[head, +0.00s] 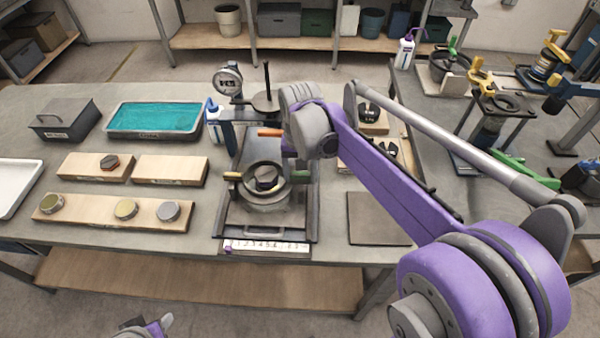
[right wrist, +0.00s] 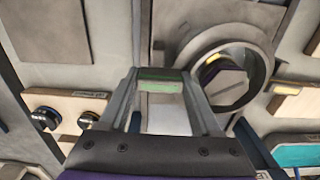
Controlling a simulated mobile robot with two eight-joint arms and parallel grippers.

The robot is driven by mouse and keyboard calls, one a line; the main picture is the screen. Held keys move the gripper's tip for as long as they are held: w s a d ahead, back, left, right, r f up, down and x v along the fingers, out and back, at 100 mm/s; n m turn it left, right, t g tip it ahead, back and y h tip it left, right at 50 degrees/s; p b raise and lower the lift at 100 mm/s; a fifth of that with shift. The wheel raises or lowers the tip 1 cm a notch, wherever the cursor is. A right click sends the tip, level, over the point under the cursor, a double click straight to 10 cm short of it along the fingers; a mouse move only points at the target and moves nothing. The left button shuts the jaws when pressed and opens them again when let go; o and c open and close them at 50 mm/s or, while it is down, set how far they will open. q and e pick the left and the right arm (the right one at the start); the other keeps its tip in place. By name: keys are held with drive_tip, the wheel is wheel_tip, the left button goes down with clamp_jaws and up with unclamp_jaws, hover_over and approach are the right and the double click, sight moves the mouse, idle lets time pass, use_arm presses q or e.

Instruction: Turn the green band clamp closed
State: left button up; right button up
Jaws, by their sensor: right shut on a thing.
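A round metal clamp ring (head: 266,188) sits on a dark plate fixture on the table. A short tan handle (head: 232,176) sticks out at its left. In the right wrist view the ring (right wrist: 262,62) stands right of the jaws, with a dark piece marked yellow (right wrist: 212,70) inside it. My right gripper (right wrist: 160,84) is shut on a green handle (right wrist: 160,87) beside the ring. In the head view my right arm reaches over from the right and partly hides this spot. Only a small part of my left arm shows at the bottom edge; its jaws cannot be made out.
An upright post with a gauge (head: 228,80) and an orange handle (head: 270,132) stand just behind the fixture. A number strip (head: 265,246) lies at its front. Wooden blocks (head: 112,212) lie left. A dark flat plate (head: 378,219) lies right. A teal tray (head: 154,119) is back left.

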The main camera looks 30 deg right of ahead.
drive_tip(key=shift+w+a, duration=0.1)
drive_tip(key=o, duration=1.1)
use_arm(q)
drive_tip(key=shift+s+d, duration=0.1)
use_arm(e)
drive_tip(key=shift+o, duration=1.4)
use_arm(q)
drive_tip(key=shift+r, duration=0.1)
